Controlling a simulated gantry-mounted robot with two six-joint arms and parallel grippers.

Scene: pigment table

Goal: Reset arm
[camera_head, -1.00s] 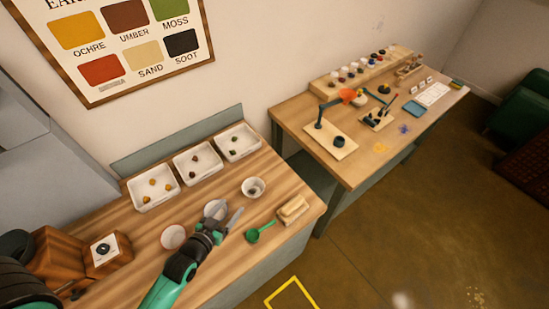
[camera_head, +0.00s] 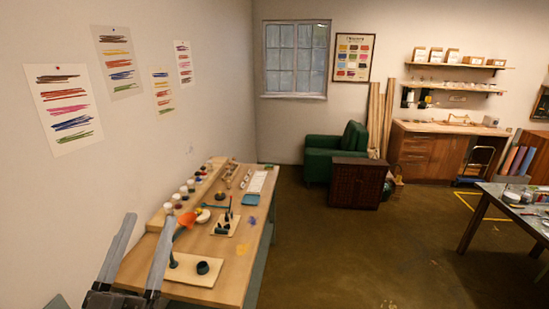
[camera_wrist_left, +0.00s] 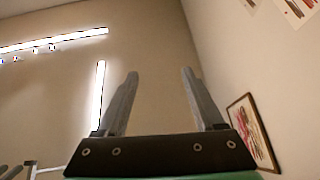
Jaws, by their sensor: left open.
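My left gripper (camera_head: 139,248) is in the lower left of the head view, raised in front of the near end of a wooden work table (camera_head: 232,268). Its two grey fingers point up and stand apart, with nothing between them. In the left wrist view the same open fingers (camera_wrist_left: 158,98) point up toward the wall and lit ceiling strips, and the space between them is empty. My right gripper is in neither view.
A green armchair (camera_head: 337,149) and dark cabinet (camera_head: 357,183) stand beyond. The middle floor is clear.

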